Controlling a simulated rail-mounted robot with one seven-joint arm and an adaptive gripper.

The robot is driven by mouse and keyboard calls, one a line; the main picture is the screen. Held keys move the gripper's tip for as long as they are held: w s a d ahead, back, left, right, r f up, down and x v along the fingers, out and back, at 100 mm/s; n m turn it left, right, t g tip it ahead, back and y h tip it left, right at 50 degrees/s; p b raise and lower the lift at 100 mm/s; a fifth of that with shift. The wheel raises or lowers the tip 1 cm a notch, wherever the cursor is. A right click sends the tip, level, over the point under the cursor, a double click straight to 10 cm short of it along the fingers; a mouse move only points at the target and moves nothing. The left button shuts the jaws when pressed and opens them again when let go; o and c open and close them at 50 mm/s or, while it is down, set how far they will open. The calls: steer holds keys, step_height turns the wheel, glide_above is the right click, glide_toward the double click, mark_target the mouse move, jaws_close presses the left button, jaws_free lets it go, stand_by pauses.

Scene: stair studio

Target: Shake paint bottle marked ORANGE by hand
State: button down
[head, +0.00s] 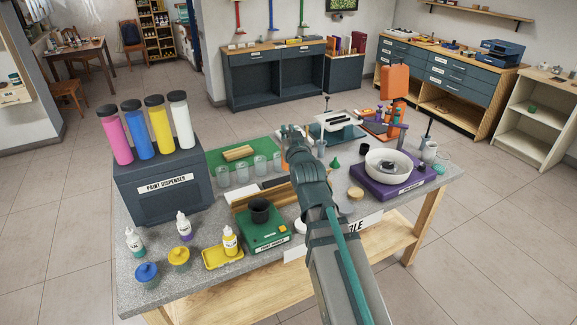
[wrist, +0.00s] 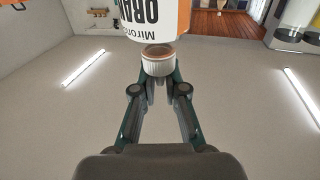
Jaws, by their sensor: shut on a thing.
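In the wrist view, the paint bottle (wrist: 155,18) is white and orange, with its capped end towards my gripper. My gripper (wrist: 158,68) is shut on the bottle's pale brown cap (wrist: 157,60). In the head view, my gripper (head: 292,132) is at the far end of my arm, above the middle of the table as pictured. I cannot make out the held bottle in the head view.
The table (head: 207,218) is crowded. A paint dispenser (head: 160,190) with tall bottles stands at left.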

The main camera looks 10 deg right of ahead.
step_height(320, 180, down, 5)
steer(key=shift+r, duration=4)
step_height(320, 180, down, 7)
steer(key=shift+f, duration=0.15)
